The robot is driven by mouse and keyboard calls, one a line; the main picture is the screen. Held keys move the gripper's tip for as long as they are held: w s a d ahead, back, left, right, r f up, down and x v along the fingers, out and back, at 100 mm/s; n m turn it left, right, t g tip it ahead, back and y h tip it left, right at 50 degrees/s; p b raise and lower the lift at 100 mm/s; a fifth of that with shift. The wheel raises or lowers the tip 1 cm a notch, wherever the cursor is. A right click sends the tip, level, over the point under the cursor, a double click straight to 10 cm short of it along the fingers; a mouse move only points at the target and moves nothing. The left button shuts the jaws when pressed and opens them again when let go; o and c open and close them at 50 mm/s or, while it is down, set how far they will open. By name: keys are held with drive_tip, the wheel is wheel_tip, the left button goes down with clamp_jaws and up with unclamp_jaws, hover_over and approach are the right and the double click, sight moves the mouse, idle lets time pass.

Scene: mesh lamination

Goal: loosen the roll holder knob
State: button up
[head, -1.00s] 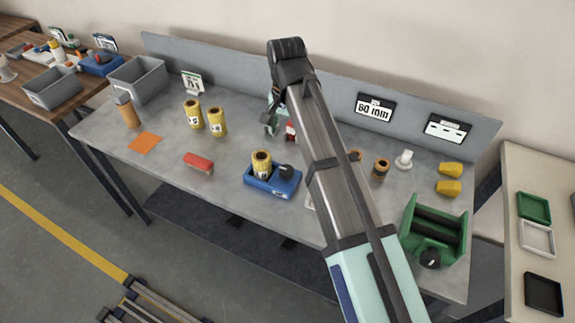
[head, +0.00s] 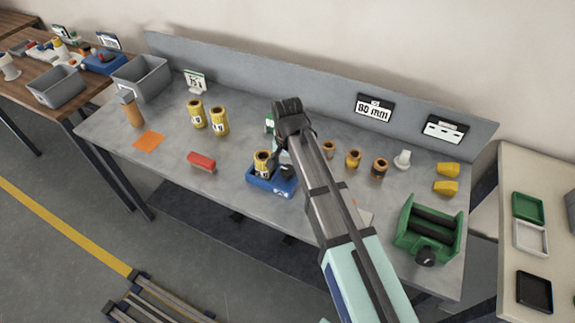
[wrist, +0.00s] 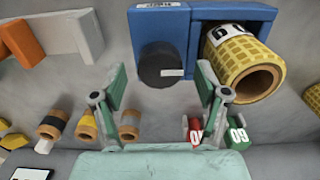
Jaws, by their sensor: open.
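The blue roll holder (head: 258,184) sits near the middle of the grey table, with a yellow mesh roll (head: 262,158) standing in it. In the wrist view the blue holder (wrist: 180,12) fills the top, with the yellow roll (wrist: 240,62) lying to the right of the round black knob (wrist: 160,62). The knob has a pale mark on its face. My gripper (wrist: 161,78) is open and empty, its two green-padded fingers to either side of the knob's line, with the knob ahead of them. I cannot tell whether they touch it. My arm hides part of the holder's surroundings in the head view.
A green roller machine (head: 412,243) stands at the right end. A red-topped brush (head: 201,160) and two yellow rolls (head: 219,121) are left of the holder. Several brown cores (head: 353,158) stand to the right. A grey panel (head: 330,95) bounds the back.

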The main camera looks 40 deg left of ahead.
drive_tip(key=shift+f, duration=0.2)
drive_tip(key=c, duration=1.2)
drive_tip(key=shift+o, duration=0.2)
